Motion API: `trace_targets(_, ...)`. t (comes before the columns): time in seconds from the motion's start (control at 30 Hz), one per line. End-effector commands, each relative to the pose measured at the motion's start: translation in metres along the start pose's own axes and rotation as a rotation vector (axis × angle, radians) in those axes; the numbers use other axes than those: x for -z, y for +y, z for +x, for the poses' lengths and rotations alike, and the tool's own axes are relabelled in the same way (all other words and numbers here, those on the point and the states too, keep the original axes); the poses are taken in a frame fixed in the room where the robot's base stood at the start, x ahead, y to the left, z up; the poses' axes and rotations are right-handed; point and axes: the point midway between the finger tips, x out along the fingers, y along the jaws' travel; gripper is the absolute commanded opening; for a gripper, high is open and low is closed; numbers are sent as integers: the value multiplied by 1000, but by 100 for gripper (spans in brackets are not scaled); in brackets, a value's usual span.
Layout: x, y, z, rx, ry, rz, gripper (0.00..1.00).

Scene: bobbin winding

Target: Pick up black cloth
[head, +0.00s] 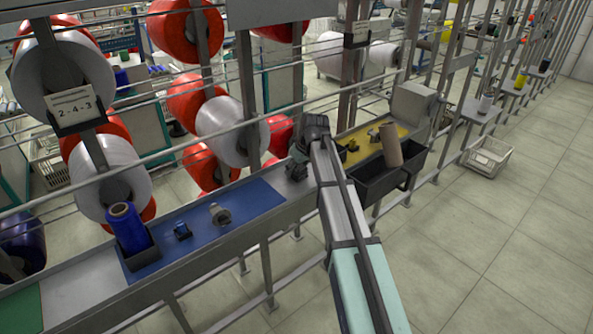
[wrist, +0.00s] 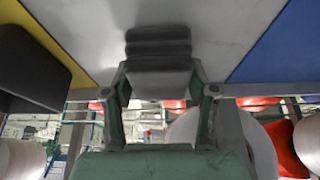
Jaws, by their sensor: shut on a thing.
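My gripper (head: 297,170) is low over the bare grey stretch of the rail-side shelf, between the blue mat and the yellow mat. In the wrist view my gripper (wrist: 159,82) is shut on a dark, folded, layered thing, which I take as the black cloth (wrist: 158,45). The cloth is against or just above the grey surface; I cannot tell which. In the head view the arm and gripper hide the cloth, and it cannot be made out apart from the dark fingers.
A blue mat (head: 255,195) bears a blue bobbin (head: 125,228) in a black holder and small metal parts. A yellow mat (head: 360,150) and a black bin (head: 372,186) with a brown cone (head: 391,145) are to the right. Posts and red and white spools stand behind.

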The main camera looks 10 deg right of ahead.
Motion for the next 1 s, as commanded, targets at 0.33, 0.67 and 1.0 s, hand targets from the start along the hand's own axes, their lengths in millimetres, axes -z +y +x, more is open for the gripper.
trace_targets(0.33,21,1,-46,-3,5,0,23)
trace_targets(0.67,55,2,-126,-2,4,0,23)
trace_targets(1.0,73,1,-174,-1,2,0,23)
